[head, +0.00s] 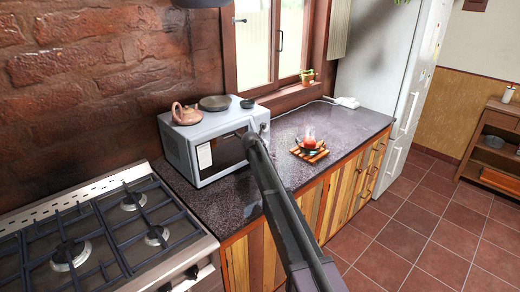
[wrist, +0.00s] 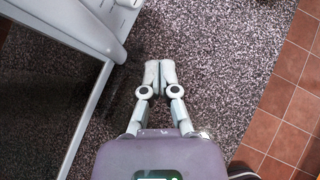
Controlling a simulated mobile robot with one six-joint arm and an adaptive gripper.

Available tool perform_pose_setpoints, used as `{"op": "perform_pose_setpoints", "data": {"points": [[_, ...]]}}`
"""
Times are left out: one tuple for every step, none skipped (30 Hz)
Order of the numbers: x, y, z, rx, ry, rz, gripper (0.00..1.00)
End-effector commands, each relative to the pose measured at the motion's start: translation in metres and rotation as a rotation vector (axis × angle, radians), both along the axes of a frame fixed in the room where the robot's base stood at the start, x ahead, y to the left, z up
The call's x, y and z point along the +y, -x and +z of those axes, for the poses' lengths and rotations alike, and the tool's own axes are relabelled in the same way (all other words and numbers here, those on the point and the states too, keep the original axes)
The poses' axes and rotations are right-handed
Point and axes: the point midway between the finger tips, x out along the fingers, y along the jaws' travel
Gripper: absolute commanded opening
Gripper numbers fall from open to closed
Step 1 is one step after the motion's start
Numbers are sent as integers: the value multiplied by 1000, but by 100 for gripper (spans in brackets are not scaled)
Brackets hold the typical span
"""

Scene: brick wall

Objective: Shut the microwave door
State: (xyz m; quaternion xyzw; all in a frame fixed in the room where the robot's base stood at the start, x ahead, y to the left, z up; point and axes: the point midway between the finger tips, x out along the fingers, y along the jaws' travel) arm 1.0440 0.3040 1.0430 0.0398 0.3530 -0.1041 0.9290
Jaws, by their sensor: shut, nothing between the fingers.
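The pale grey microwave (head: 178,146) stands on the dark speckled counter against the brick wall. Its front faces the lower right, with a white label at its left side and a dark area beside it. In the wrist view a pale microwave part (wrist: 75,22) with a rounded bar is at upper left, at an angle to a thin pale edge. My gripper (wrist: 160,64) is shut and empty over the counter, just right of the bar, apparently apart from it.
A brown teapot (head: 186,114), a dark round lid-like item (head: 214,103) and a small dark bowl (head: 247,104) sit on the microwave. A wooden tray (head: 311,155) with red food lies to the right. A gas stove (head: 110,231) is at left. The counter (head: 345,122) has free room toward the fridge.

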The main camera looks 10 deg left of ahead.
Motion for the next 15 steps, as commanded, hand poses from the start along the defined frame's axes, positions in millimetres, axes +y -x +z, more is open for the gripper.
{"op": "perform_pose_setpoints", "data": {"points": [[-7, 8, -1, 0, 0, -1, 0], [-7, 9, 7, 0, 0, 0, 0], [-9, 12, 11, 0, 0, 0, 0], [-11, 14, 14, 0, 0, 0, 0], [-13, 16, 16, 1, 0, 0, 0], [-15, 20, 20, 1, 0, 0, 0], [-17, 22, 22, 1, 0, 0, 0], [-18, 24, 25, 1, 0, 0, 0], [-21, 27, 28, 1, 1, 1, 0], [-22, 29, 31, 1, 1, 1, 0], [-24, 32, 33, 1, 1, 1, 0], [-26, 34, 37, 1, 1, 1, 0], [-28, 37, 39, 1, 1, 1, 0], [-30, 39, 42, 1, 1, 1, 0], [-32, 42, 45, 1, 1, 1, 0]]}}
